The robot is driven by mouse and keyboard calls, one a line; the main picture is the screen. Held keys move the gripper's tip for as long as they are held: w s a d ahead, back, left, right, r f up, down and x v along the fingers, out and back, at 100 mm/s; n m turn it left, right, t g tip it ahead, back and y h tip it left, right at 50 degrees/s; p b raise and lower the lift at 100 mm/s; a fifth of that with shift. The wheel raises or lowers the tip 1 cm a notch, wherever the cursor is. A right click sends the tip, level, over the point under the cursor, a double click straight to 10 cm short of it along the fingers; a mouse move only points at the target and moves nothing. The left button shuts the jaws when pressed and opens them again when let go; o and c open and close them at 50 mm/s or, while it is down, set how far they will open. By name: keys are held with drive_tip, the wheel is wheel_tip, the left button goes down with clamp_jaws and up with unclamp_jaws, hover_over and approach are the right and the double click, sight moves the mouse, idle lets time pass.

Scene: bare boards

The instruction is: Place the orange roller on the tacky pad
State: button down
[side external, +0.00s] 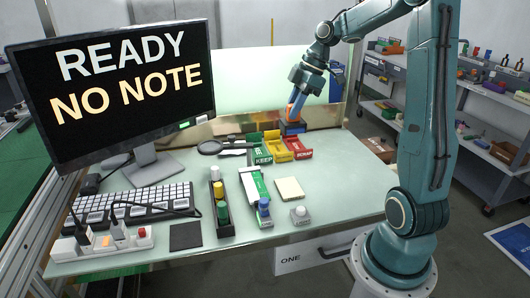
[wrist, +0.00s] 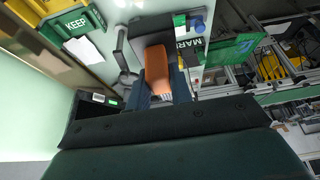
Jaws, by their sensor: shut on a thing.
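The orange roller (wrist: 157,68) is between the two fingers of my gripper (wrist: 160,88) in the wrist view, and the gripper is shut on it. A cream square pad (side external: 289,188) lies flat and bare right of the table's middle. A dark square (side external: 186,236) lies flat near the front. I cannot tell which is the tacky pad.
Green (side external: 262,151), yellow (side external: 277,147) and red (side external: 298,147) bins stand in front of the gripper. A white and green holder (side external: 254,186) and a black bottle rack (side external: 220,208) stand left of the cream pad. A monitor (side external: 115,85) fills the left.

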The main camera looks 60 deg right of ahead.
wheel_tip(320, 180, down, 15)
drive_tip(key=shift+f, duration=0.2)
idle(0.3)
drive_tip(key=shift+f, duration=0.1)
drive_tip(key=shift+f, duration=2)
drive_tip(key=shift+f, duration=0.2)
drive_tip(key=c, duration=1.3)
unclamp_jaws()
drive_tip(key=shift+o, duration=0.2)
drive_tip(key=shift+r, duration=0.15)
drive_tip(key=v, duration=1.2)
drive_tip(key=shift+a+r, duration=0.1)
drive_tip(key=shift+a, duration=0.05)
